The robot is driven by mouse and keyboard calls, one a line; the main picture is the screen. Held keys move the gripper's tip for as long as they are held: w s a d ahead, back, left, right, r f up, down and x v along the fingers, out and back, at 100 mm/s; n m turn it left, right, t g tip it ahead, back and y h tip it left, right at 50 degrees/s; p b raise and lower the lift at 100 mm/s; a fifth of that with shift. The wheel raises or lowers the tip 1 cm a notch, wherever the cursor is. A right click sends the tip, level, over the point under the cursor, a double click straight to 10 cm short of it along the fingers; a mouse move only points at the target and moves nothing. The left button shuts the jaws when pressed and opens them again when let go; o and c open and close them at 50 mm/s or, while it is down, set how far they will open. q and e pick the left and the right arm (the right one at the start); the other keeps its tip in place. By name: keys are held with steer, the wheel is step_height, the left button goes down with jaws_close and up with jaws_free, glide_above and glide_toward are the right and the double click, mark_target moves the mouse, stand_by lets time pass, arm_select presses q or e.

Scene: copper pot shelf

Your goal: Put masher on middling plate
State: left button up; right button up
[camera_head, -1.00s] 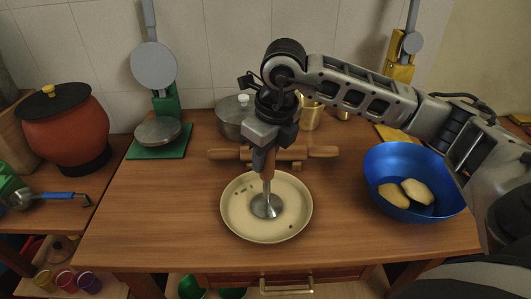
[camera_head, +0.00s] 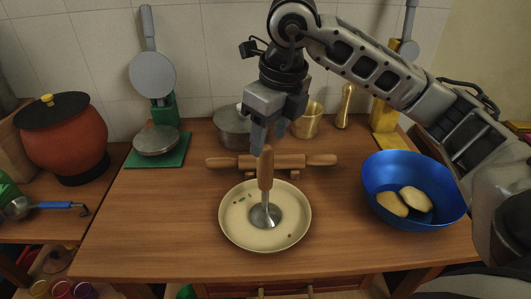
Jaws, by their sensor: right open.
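The masher (camera_head: 265,172) stands upright on the cream plate (camera_head: 236,236), its round metal head (camera_head: 264,216) resting on the plate's surface and its wooden handle pointing up. The plate lies on the wooden table near its front middle. My right gripper (camera_head: 265,145) is open, just above and around the very top of the handle; whether it touches the handle I cannot tell. My left gripper is not in view.
A rolling pin (camera_head: 220,163) lies on its stand behind the plate. A blue bowl (camera_head: 383,163) with two potato-like pieces stands at the right. A grey pot (camera_head: 231,126) and brass mortar (camera_head: 307,122) stand at the back. A red pot (camera_head: 62,140) is at left.

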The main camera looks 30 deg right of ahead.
steer(key=r, duration=0.4)
steer(key=shift+s+d, duration=0.1)
steer(key=shift+s, duration=0.25)
